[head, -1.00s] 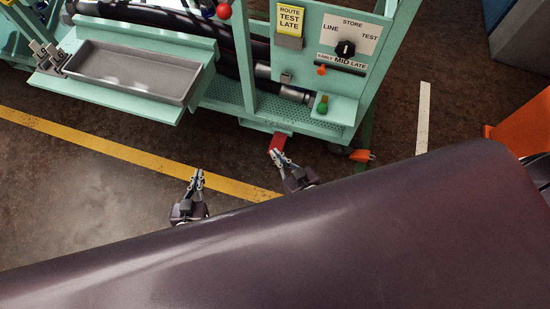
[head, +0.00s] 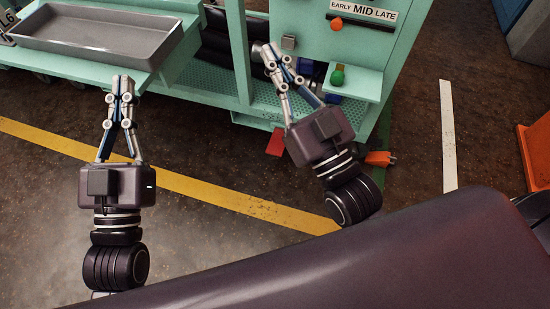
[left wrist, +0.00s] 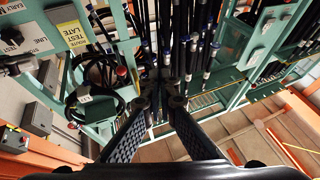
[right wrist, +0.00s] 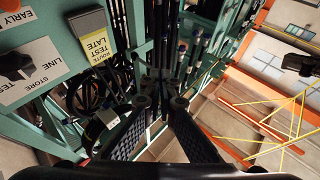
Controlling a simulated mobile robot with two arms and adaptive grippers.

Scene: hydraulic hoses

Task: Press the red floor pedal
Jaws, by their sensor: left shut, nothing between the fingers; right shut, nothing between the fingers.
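The red floor pedal (head: 277,143) is a small flat red plate low at the foot of the green cart, partly in view in the head view. My right gripper (head: 268,52) is shut and empty, raised with fingers pointing up the picture. Its body and fingers pass just right of the pedal in the picture, with no contact to be seen. My left gripper (head: 122,82) is shut and empty, further left in front of the grey tray. The pedal does not show in either wrist view.
The green cart (head: 252,92) carries a grey tray (head: 100,38), a panel with a green knob (head: 338,75), and hoses (right wrist: 160,45). An orange object (head: 378,158) lies by the cart's right foot. A yellow floor line (head: 190,186) crosses open floor before the cart.

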